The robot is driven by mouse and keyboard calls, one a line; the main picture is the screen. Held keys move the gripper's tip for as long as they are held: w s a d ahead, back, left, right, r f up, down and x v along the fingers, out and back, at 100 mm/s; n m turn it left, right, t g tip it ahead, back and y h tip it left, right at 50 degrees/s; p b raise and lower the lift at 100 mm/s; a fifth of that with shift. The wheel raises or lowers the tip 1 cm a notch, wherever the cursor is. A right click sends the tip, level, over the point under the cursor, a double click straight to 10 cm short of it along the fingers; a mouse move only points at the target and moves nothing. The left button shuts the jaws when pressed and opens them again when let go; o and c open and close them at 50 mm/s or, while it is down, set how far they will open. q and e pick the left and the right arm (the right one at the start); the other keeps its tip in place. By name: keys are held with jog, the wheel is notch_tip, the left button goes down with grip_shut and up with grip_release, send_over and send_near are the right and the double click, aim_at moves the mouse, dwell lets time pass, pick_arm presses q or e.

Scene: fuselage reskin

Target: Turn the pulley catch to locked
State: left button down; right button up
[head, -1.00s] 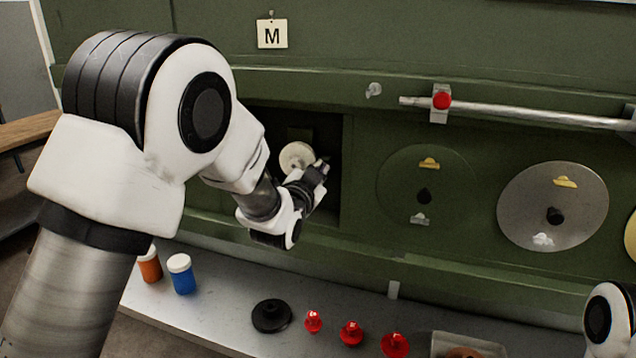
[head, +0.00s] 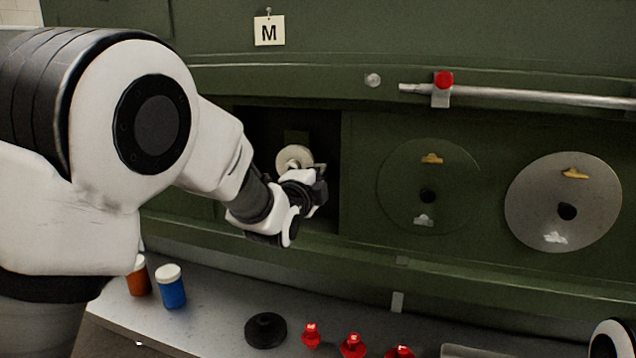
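The pulley (head: 294,157) is a pale round wheel inside a dark square recess in the green fuselage panel, left of centre. A small light piece shows at its right edge; I cannot tell whether it is the catch or how it is turned. My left gripper (head: 318,190) is at the recess opening, just below and right of the pulley. Its fingers are dark and small, and partly hidden by its own wrist, so I cannot tell whether they are open, shut or touching anything. Of my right arm, only a white and black part shows at the bottom right corner; its gripper is out of view.
A shelf (head: 215,325) below holds an orange jar (head: 138,278), a blue jar (head: 171,290), a black disc (head: 265,330) and several red knobs (head: 352,345). A metal rod (head: 530,97) with a red knob runs along the upper right. Round plates (head: 563,235) sit right of the recess.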

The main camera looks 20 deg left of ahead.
pick_arm(q)
jog(key=shift+r+m, duration=0.2)
jog(key=shift+m, duration=0.4)
jog(key=shift+w+r+b, duration=0.1)
jog(key=shift+b, duration=0.2)
jog(key=c, duration=1.3)
grip_release()
jog(key=shift+w+a, duration=0.1)
jog(key=shift+c, duration=0.2)
jog(key=s, duration=1.2)
jog(key=shift+a+f, duration=0.3)
jog(key=shift+w, duration=0.1)
jog(key=shift+f, duration=0.1)
